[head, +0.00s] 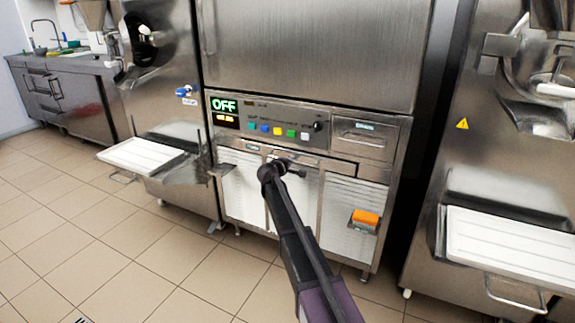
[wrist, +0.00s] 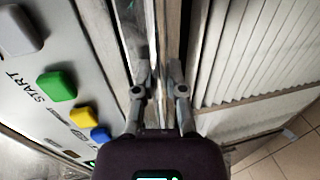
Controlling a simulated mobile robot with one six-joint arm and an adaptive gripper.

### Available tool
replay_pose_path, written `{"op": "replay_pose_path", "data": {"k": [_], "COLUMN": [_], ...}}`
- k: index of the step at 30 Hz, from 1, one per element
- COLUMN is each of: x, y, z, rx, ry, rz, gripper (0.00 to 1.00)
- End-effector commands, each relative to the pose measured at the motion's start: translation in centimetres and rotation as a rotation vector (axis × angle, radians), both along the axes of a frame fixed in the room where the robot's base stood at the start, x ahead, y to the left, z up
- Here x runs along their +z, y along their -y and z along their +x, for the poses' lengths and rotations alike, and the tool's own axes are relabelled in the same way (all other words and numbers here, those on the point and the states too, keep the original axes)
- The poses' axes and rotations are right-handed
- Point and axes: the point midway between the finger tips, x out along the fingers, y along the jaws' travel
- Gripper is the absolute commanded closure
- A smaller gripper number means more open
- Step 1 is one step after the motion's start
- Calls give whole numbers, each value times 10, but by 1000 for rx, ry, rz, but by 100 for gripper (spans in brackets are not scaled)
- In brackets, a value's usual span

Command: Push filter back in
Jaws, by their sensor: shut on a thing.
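The filter appears to be the thin metal-framed piece (head: 325,166) below the control panel of the middle freezer; I cannot tell how far it sticks out. My gripper (head: 280,163) is at the front edge of this piece, with my arm reaching up from the bottom of the head view. In the wrist view my gripper (wrist: 160,72) has both fingers closed around a thin metal edge (wrist: 162,35), one finger on each side. The fingers and arm hide part of the front.
The control panel (head: 265,118) with coloured buttons and a lit OFF display is just above. White slatted panels (head: 345,205) are below, the right one bearing an orange box (head: 366,217). Machines with white trays (head: 142,155) flank the freezer. The tiled floor (head: 75,240) at left is clear.

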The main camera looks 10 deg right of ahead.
Motion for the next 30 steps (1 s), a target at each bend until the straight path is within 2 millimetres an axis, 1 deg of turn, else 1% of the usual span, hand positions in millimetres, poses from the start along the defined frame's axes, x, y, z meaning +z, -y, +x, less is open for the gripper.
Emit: {"op": "replay_pose_path", "data": {"k": [1,3,11,12,15,30], "x": [0,0,1,1,1,0], "y": [4,7,9,9,9,8], "z": [8,12,13,13,12,10], "rx": [-1,0,0,0,0,0], "ry": [1,0,1,1,1,1], "rz": [-1,-1,-3,-3,-2,-1], "gripper": [100,100,100,76,49,49]}}
